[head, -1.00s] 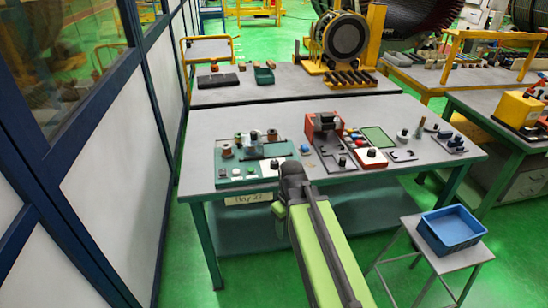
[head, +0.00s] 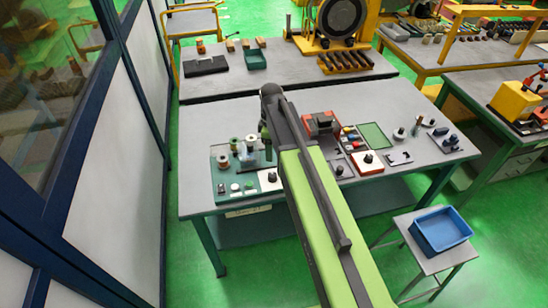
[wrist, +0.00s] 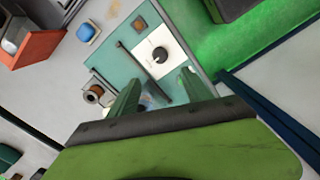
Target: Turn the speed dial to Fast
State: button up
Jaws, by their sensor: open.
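In the wrist view a white dial plate with a black knob (wrist: 160,54) sits on a teal base board (wrist: 127,40). Small print beside the knob is too small to read. My gripper (wrist: 160,92) is open, its two green fingers apart with nothing clearly held between them. The knob shows beyond the fingertips, apart from them. In the head view the white dial plate (head: 270,181) is at the right end of the teal board (head: 222,190), partly beside my arm. My gripper (head: 265,140) is above the board's back right part, and its fingertips are hard to make out.
A dark bar (wrist: 143,70) lies across the teal board near the knob. Copper spools (head: 224,161) stand at its left. A red winding unit (head: 320,124) and another white dial plate in a red frame (head: 367,162) are right of my arm. The table's front left is bare.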

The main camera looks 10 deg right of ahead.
aim_at(273, 175)
jog(key=f+b, duration=1)
jog(key=b, duration=0.1)
jog(key=f+b, duration=0.5)
jog(key=shift+s+d, duration=0.15)
jog(key=shift+d, duration=0.1)
jog(key=shift+r, duration=0.1)
